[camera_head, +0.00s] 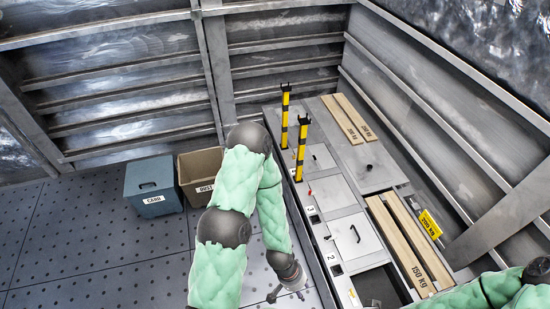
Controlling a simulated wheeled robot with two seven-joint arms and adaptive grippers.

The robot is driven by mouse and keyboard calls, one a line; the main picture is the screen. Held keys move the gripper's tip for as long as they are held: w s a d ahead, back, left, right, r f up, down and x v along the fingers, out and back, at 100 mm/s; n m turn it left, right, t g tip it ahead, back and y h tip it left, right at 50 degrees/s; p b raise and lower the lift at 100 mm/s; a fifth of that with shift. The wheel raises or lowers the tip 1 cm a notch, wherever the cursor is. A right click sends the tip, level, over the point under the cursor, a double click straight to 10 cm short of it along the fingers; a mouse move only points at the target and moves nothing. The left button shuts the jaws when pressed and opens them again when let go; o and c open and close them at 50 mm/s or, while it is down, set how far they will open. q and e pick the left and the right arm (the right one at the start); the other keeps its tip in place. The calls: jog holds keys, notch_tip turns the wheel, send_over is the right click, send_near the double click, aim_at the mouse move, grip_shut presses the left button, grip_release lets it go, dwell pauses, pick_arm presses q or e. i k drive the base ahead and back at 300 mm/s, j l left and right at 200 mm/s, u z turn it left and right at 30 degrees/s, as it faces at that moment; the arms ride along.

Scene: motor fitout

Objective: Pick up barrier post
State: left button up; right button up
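Two yellow-and-black barrier posts stand upright on the long grey bench unit, the far post (285,116) and the near post (301,150). Each has a dark head on top. My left arm, in green padding, bends over in front of the bench's left side. Its gripper (284,294) points down low in the picture, beside the bench's near left edge and well apart from both posts. Its fingers are small and dark, and I cannot tell whether they are open or shut. My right arm shows at the bottom right corner; its gripper is out of view.
The bench (328,192) has hatches with handles and an open dark bay at the near end. Wooden planks (350,118) lie on it, with more planks (410,245) nearer. A grey bin (152,188) and a brown box (199,168) stand left.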

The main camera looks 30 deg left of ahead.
aim_at(304, 122)
jog(key=l+u, duration=0.15)
jog(key=u, duration=0.75)
